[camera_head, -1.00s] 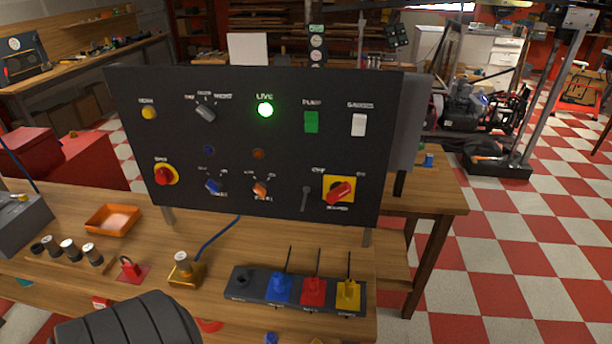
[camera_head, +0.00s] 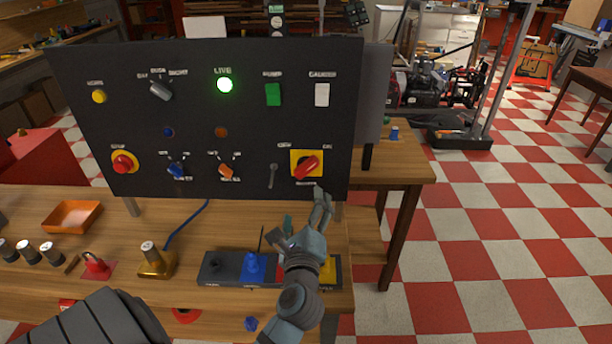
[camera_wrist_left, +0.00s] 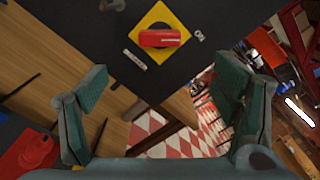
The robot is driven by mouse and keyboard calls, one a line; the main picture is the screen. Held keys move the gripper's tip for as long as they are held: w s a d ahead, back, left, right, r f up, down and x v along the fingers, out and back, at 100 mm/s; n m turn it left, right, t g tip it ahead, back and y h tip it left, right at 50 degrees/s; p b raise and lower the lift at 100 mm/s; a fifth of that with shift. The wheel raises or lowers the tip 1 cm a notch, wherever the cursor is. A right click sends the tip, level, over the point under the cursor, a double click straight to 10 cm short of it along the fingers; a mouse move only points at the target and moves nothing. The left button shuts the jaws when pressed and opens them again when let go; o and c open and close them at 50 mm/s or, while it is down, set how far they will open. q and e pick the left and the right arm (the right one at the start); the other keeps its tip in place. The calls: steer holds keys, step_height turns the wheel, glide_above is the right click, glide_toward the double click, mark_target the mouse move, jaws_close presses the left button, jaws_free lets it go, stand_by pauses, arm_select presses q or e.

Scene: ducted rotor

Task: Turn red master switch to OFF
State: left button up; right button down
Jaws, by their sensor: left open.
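The red master switch (camera_head: 306,167) is a red rotary handle on a yellow square plate, low on the right of the black panel (camera_head: 200,60). Its handle slants up to the right, toward the ON label. In the left wrist view the red handle (camera_wrist_left: 160,38) lies level across the yellow plate, with the ON label to its right. My left gripper (camera_head: 304,212) is open and empty, just below the switch and apart from it. Its two fingers (camera_wrist_left: 162,90) show in the left wrist view, with the switch beyond and between them. My right gripper is not in view.
A lit green LIVE lamp (camera_head: 224,85) and other knobs are on the panel. A small lever (camera_head: 272,175) sits left of the switch.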

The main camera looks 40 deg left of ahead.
mark_target(305, 170)
arm_select(q)
steer(key=x, duration=1.3)
steer(key=shift+w+a+f+b, duration=0.1)
steer(key=shift+w+a+b, duration=0.1)
steer(key=shift+b, duration=0.1)
steer(key=shift+w+a, duration=0.15)
steer(key=shift+a, duration=0.05)
steer(key=c, duration=1.1)
steer(key=shift+c, duration=0.2)
